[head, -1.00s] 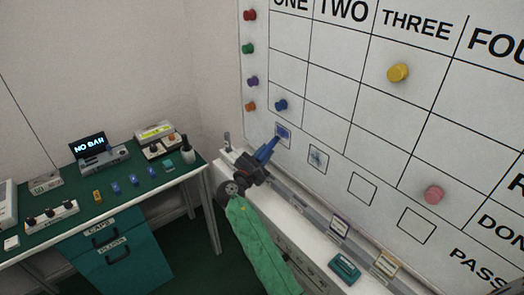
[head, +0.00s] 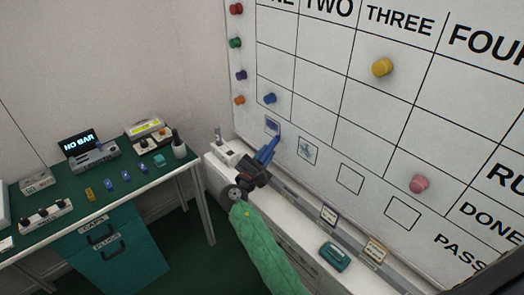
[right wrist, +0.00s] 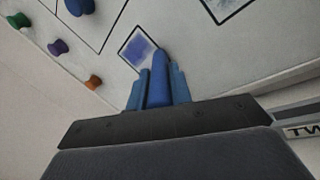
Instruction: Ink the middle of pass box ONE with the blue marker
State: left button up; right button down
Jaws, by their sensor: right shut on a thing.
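Pass box ONE (head: 272,126) is the leftmost small black-outlined square low on the whiteboard. It has a blue ink patch in its middle, also clear in the right wrist view (right wrist: 138,47). My right gripper (head: 265,158) is shut on the blue marker (head: 268,149), which points up at the board. In the right wrist view the marker (right wrist: 158,82) stands between the blue fingers, its tip overlapping the box's lower right edge. I cannot tell whether the tip touches the board. My left gripper is not in view.
Pass box TWO (head: 307,151) holds a faint scribble; the two boxes right of it look empty. Magnets dot the board, a blue one (head: 270,98) just above box ONE. A ledge with a teal eraser (head: 334,257) runs below. A green-topped bench (head: 60,185) stands left.

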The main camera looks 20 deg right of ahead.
jog(key=shift+w, duration=0.1)
jog(key=w+a+b, duration=0.1)
jog(key=w+a, duration=0.1)
jog(key=w, duration=0.4)
jog(key=shift+w+a, duration=0.25)
jog(key=shift+w, duration=0.05)
dwell(0.7)
jog(key=shift+s+a, duration=0.35)
jog(key=shift+a, duration=0.6)
jog(key=shift+s+a, duration=0.35)
jog(key=shift+a, duration=0.55)
jog(key=shift+s+a, duration=0.35)
jog(key=shift+a, duration=0.6)
jog(key=shift+a, duration=0.1)
jog(key=shift+s+a, duration=0.25)
jog(key=shift+a, duration=0.45)
jog(key=shift+s+a, duration=0.25)
jog(key=shift+a, duration=0.4)
jog(key=shift+a, duration=0.1)
